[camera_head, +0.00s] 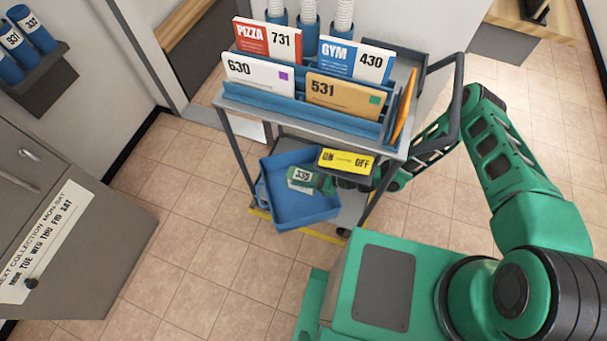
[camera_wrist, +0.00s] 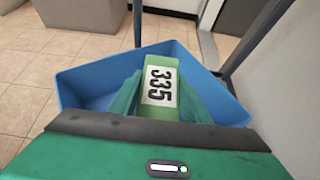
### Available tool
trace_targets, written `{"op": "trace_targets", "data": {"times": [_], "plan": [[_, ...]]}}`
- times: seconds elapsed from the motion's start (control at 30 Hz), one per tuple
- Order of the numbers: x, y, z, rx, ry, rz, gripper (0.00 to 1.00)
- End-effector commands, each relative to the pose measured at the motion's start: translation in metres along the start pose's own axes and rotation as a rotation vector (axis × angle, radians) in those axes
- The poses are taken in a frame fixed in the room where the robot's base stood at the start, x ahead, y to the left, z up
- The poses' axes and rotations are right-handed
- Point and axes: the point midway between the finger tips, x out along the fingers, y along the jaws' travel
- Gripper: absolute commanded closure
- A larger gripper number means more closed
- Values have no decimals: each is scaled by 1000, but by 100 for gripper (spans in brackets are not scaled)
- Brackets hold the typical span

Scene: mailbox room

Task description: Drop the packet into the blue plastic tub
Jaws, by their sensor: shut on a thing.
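The packet (camera_wrist: 159,90) is green with a white label reading 335. My gripper (camera_wrist: 156,104) is shut on it and holds it over the blue plastic tub (camera_wrist: 85,85). In the head view the tub (camera_head: 297,213) sits low on the cart, at its left side. The packet (camera_head: 301,177) shows there above the tub's inside, near its upper right. My gripper (camera_head: 322,182) reaches in from the right and is partly hidden under the yellow ON/OFF sign. The visible tub floor looks empty.
The grey cart's upper rack (camera_head: 300,105) holds several cards and envelopes above the tub. The yellow sign (camera_head: 345,161) hangs close over my gripper. A cart post (camera_head: 238,150) stands beside the tub. Tiled floor (camera_head: 190,220) is clear to the left.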

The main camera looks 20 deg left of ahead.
Motion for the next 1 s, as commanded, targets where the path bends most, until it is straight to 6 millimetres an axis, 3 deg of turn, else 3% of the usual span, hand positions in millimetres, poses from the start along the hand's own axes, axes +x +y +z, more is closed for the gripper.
{"op": "trace_targets", "data": {"times": [0.13, 0.17, 0.23, 0.27, 0.67, 1.0], "plan": [[0, 0, 1, 0, -1, 0, 87], [0, 0, 1, 0, -1, 0, 55], [0, 0, 1, 0, -1, 0, 38], [0, 0, 1, 0, -1, 0, 35], [-8, -1, 0, 1, 1, 0, 35], [-67, -1, 0, 3, 1, -1, 35]]}}
